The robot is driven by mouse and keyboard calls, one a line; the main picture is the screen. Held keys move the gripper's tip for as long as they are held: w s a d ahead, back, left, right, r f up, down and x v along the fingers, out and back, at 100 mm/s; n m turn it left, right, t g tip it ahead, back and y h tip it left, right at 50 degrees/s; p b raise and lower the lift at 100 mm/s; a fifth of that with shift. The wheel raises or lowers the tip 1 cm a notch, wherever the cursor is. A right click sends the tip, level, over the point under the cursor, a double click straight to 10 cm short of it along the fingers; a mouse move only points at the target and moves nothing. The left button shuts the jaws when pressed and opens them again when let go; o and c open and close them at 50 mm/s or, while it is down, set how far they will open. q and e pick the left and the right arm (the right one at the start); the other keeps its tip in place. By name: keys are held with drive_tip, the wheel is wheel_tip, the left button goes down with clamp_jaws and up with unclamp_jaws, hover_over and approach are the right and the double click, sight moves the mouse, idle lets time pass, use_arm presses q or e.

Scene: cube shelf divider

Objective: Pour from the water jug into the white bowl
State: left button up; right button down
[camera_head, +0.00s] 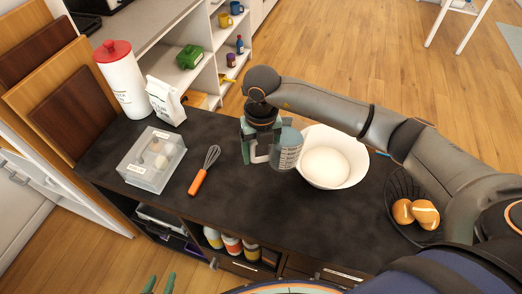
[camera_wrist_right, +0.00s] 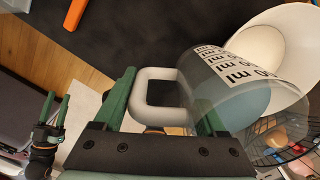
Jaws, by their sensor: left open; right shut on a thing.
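The water jug (camera_head: 288,151) is a clear measuring jug with dark markings and a white handle. It is at the left rim of the white bowl (camera_head: 327,167), partly in front of it; I cannot tell its exact tilt. My right gripper (camera_head: 258,147) is shut on the jug's handle. In the right wrist view, the handle (camera_wrist_right: 143,92) lies between the green fingers, with the jug (camera_wrist_right: 222,88) overlapping the bowl (camera_wrist_right: 275,45) and bluish water inside. My left gripper (camera_head: 160,284) is open and empty at the bottom edge, away from both.
On the dark counter (camera_head: 225,215) stand a clear box (camera_head: 152,160), an orange-handled whisk (camera_head: 204,172), a white bag (camera_head: 165,101) and a red-lidded canister (camera_head: 121,80). A wire basket (camera_head: 401,190) with bread rolls is right of the bowl. The counter front-centre is clear.

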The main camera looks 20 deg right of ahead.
drive_tip(key=shift+d+r+y, duration=0.25)
drive_tip(key=shift+r+y, duration=0.05)
drive_tip(key=shift+r, duration=0.2)
drive_tip(key=d+r+y, duration=0.1)
drive_tip(key=r+y, duration=0.2)
drive_tip(key=d+r+y, duration=0.1)
drive_tip(key=y, duration=0.1)
drive_tip(key=shift+s+d+r+t, duration=0.15)
drive_tip(key=shift+d+r+t, duration=0.1)
drive_tip(key=shift+d+t, duration=0.1)
drive_tip(key=shift+d+r+y, duration=0.1)
drive_tip(key=shift+r+y, duration=0.3)
drive_tip(key=shift+y, duration=0.3)
idle(1.1)
drive_tip(key=shift+d+r+y+b, duration=0.2)
drive_tip(key=shift+y+b, duration=0.3)
drive_tip(key=shift+b, duration=0.15)
drive_tip(key=shift+d+y+b, duration=0.2)
drive_tip(key=shift+y+b, duration=0.5)
drive_tip(key=shift+b, duration=0.05)
idle(1.5)
idle(0.4)
